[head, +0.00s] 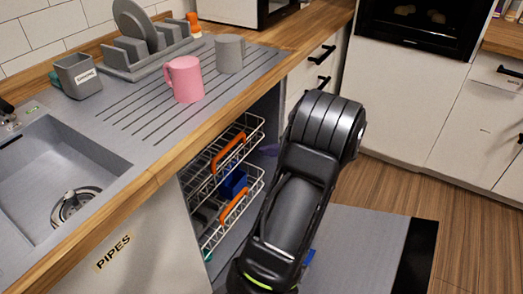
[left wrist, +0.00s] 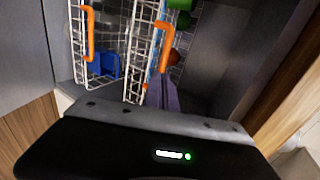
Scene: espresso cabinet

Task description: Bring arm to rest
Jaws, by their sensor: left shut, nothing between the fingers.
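My left arm stands in front of the open cabinet in the head view, bent and pointing down. Its dark gripper (head: 266,276) with a green light is at the bottom edge. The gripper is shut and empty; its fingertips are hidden. In the left wrist view its black body (left wrist: 150,145) fills the bottom, with the wire baskets beyond it. My right gripper is not in view.
The open cabinet holds an upper wire basket (head: 203,174) and a lower one (head: 249,190) with orange handles. A pink mug (head: 186,82), a grey mug (head: 229,54) and a dish rack (head: 147,60) stand on the counter. Wood floor (head: 385,188) is clear at right.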

